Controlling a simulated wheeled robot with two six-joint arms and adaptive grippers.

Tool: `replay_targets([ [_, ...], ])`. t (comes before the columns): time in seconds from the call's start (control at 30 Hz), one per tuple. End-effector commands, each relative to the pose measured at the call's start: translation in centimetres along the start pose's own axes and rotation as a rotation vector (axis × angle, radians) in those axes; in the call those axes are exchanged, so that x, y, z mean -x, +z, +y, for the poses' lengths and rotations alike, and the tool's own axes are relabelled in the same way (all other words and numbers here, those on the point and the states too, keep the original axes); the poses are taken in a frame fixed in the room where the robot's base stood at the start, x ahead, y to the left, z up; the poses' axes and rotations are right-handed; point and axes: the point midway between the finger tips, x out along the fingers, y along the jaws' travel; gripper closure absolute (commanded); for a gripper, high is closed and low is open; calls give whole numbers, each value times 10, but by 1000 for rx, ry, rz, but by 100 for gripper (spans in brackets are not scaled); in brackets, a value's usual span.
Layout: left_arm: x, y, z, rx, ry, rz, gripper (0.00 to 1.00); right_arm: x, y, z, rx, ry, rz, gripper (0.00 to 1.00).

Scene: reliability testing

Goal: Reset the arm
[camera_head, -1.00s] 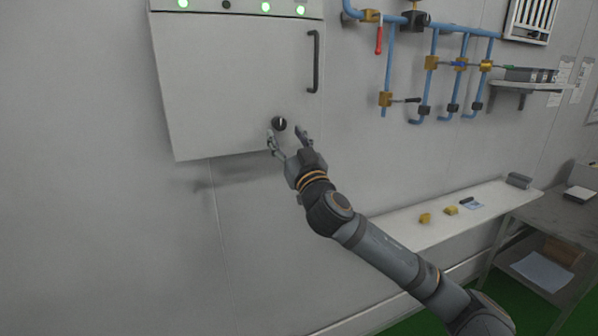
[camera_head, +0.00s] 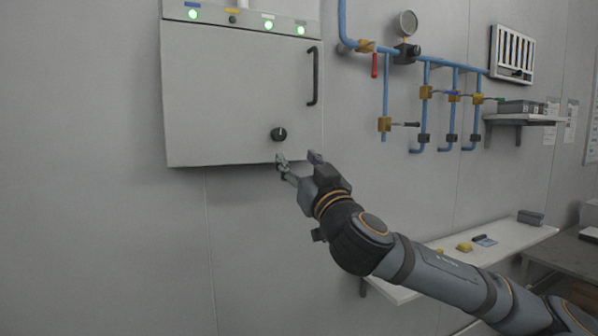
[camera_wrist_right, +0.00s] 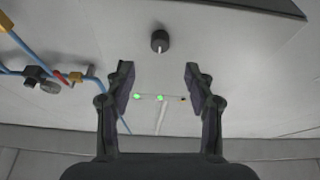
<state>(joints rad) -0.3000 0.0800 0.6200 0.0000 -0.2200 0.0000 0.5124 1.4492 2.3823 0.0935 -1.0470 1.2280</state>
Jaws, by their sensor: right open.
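My right gripper (camera_head: 298,162) is open and empty in the head view, just below a black knob on the cabinet front. The knob (camera_head: 278,134) is round with a pale mark and sits low on the grey cabinet (camera_head: 235,95). In the right wrist view the knob (camera_wrist_right: 159,41) is ahead of the open fingers (camera_wrist_right: 160,85), clear of both fingertips. My left gripper is not in the frames.
Green lights (camera_head: 268,25) line the cabinet top, with a black handle (camera_head: 312,76) at its right side. Blue pipes (camera_head: 386,85) with valves and a gauge (camera_head: 405,23) are on the wall. A white shelf (camera_head: 400,291) with small yellow items lies behind my right arm.

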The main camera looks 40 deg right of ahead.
Motion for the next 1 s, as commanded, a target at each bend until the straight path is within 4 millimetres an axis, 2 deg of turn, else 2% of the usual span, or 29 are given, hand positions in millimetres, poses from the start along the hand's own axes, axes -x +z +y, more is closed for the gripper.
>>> replay_targets([
  [0.4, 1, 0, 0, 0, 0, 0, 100, -1, 1, 0, -1, 1, -2, 46],
  [0.47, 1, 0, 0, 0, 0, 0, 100, -6, 8, 4, -2, 8, -15, 46],
  [0.53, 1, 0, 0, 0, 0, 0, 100, -19, 30, 16, -6, 26, -55, 46],
  [0.57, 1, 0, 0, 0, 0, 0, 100, -27, 44, 24, -8, 38, -80, 46],
  [0.67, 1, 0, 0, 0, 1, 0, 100, -52, 116, 54, -3, 83, -195, 46],
  [0.7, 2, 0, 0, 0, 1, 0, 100, -59, 150, 67, 1, 99, -247, 46],
  [0.77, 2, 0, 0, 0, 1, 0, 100, -64, 202, 83, 12, 119, -323, 46],
  [0.8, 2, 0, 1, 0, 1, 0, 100, -63, 237, 93, 21, 130, -374, 46],
  [0.87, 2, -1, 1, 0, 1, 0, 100, -57, 289, 106, 34, 144, -449, 46],
  [0.9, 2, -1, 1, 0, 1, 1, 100, -50, 324, 113, 43, 151, -500, 46],
  [0.97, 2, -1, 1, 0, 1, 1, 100, -36, 376, 122, 56, 158, -576, 46],
  [1.0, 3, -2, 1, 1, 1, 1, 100, -23, 409, 127, 65, 161, -626, 46],
])
